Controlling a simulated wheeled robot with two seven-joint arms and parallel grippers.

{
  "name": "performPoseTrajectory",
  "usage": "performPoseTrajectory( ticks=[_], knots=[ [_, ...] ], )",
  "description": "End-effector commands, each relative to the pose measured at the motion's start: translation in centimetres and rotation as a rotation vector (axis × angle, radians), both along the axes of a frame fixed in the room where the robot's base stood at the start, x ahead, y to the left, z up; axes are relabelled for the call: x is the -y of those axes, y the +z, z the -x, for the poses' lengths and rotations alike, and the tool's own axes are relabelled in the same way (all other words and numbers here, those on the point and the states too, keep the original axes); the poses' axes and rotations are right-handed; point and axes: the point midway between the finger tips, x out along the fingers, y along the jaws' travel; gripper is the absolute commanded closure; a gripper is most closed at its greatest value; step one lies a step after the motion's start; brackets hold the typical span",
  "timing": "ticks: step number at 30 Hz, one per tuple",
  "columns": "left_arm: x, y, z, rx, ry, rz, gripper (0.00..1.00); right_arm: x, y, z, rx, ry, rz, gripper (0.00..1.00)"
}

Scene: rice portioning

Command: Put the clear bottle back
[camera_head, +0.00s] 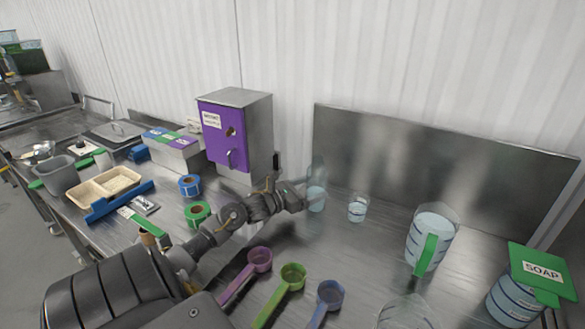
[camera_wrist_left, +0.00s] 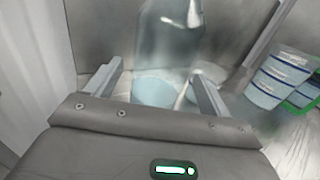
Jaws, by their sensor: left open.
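The clear bottle (camera_head: 316,195) stands upright on the steel counter near the backsplash, with pale blue contents in its lower part. It also shows in the left wrist view (camera_wrist_left: 167,50), upright between and just beyond the fingers. My left gripper (camera_head: 300,197) reaches in from the left at the bottle's left side. In the left wrist view its two fingers (camera_wrist_left: 153,88) are apart, with the bottle's base between them or just past them; I cannot tell if either touches it. My right gripper is not in view.
A small clear cup (camera_head: 357,209) stands just right of the bottle. A clear jug with a green handle (camera_head: 430,240) and a green-lidded soap container (camera_head: 520,285) are further right. Purple, green and blue scoops (camera_head: 292,276) lie in front. A purple-doored box (camera_head: 235,130) stands behind my left arm.

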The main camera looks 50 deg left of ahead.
Motion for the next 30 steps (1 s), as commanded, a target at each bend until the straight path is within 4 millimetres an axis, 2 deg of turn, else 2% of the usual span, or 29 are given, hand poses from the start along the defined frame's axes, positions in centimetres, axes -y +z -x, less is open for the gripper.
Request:
performPoseTrajectory(
  ticks=[1, 6, 13, 19, 30],
  knots=[
    [-0.3, -0.5, 1.2, -0.002, 0.001, -0.004, 0.18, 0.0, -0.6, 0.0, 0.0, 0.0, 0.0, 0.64],
    [-0.9, -0.5, 4.5, -0.003, 0.001, -0.003, 0.18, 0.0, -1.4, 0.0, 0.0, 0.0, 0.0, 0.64],
    [-1.6, -0.4, 7.6, -0.001, 0.002, -0.001, 0.18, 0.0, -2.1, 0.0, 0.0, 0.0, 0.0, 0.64],
    [-1.8, -0.2, 8.5, 0.001, 0.001, 0.0, 0.18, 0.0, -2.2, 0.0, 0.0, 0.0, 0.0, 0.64],
    [-1.8, -0.1, 8.6, 0.001, 0.001, 0.0, 0.18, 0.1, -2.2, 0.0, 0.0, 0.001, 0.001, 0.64]
  ],
)
